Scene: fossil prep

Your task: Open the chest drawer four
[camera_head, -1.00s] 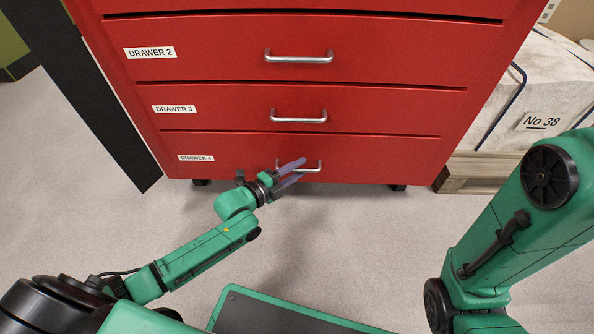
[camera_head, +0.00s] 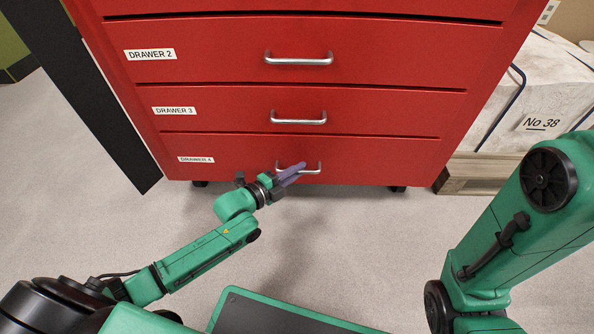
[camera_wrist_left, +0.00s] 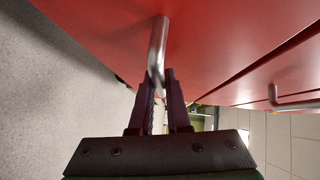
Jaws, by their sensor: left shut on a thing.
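The red chest's drawer four (camera_head: 380,155) is the lowest drawer, with a white "DRAWER 4" label at its left; its front sits level with the drawers above. Its silver bar handle (camera_head: 313,168) is at the middle of the front. My left gripper (camera_head: 292,173) reaches it from the lower left, and its purple fingers are shut on the handle. In the left wrist view the handle (camera_wrist_left: 157,50) runs down between the two fingers (camera_wrist_left: 164,95). My right gripper is out of view; only my right arm shows at the right.
Drawer two (camera_head: 400,50) and drawer three (camera_head: 400,108) are shut above. A pallet (camera_head: 475,172) with a wrapped block (camera_head: 545,100) marked "No 38" stands right of the chest. A dark post (camera_head: 90,100) stands at its left. The floor (camera_head: 340,235) in front is clear.

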